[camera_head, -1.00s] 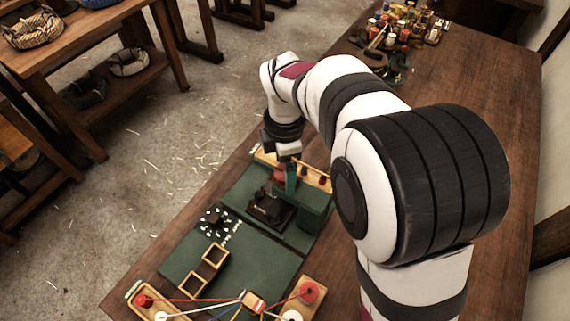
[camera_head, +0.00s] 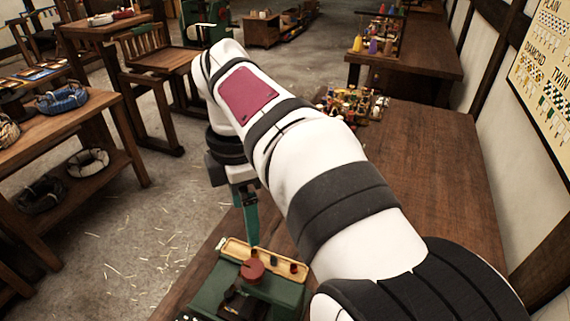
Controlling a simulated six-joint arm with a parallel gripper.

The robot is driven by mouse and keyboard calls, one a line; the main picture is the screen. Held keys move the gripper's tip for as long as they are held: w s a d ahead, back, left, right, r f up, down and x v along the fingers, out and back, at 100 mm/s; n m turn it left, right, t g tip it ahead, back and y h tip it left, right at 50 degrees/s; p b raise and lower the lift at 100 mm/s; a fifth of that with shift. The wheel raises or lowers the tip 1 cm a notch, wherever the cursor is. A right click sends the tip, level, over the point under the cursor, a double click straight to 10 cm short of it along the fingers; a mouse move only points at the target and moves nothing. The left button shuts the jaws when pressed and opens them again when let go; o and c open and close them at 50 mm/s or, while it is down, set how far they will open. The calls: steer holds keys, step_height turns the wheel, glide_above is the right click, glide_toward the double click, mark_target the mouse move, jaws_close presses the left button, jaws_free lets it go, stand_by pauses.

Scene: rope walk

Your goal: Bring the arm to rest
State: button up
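My white and black arm reaches from the lower right to the upper middle of the head view. My gripper (camera_head: 252,238) hangs at its end, with teal fingers pointing down. It is above or just behind the wooden tray (camera_head: 236,246) as seen here; I cannot tell the gap. The fingers show edge-on, so I cannot tell whether they are apart. Nothing clearly shows held between them. Near them stands a green block (camera_head: 280,292) with a red round knob (camera_head: 252,270). My arm hides part of the bench.
The wooden bench (camera_head: 430,165) is bare at right. Small coloured bottles and jars (camera_head: 355,102) crowd its far left end. A side table (camera_head: 70,127) with coiled ropes stands at left on the concrete floor. A pattern board (camera_head: 545,75) hangs at right.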

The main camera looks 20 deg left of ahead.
steer(key=s+d+f+m, duration=0.1)
steer(key=s+d+m, duration=0.2)
steer(key=d+m, duration=0.65)
steer(key=s+d+f+m, duration=0.1)
steer(key=s+d+m, duration=0.2)
steer(key=d+m, duration=0.7)
steer(key=s+d+f+m+y, duration=0.1)
steer(key=s+d+f+m, duration=0.6)
steer(key=m, duration=0.6)
steer(key=s, duration=0.2)
steer(key=shift+s+d+f+y, duration=0.25)
steer(key=shift+s+d+y, duration=0.05)
steer(key=shift+s+y, duration=0.1)
steer(key=shift+w, duration=0.1)
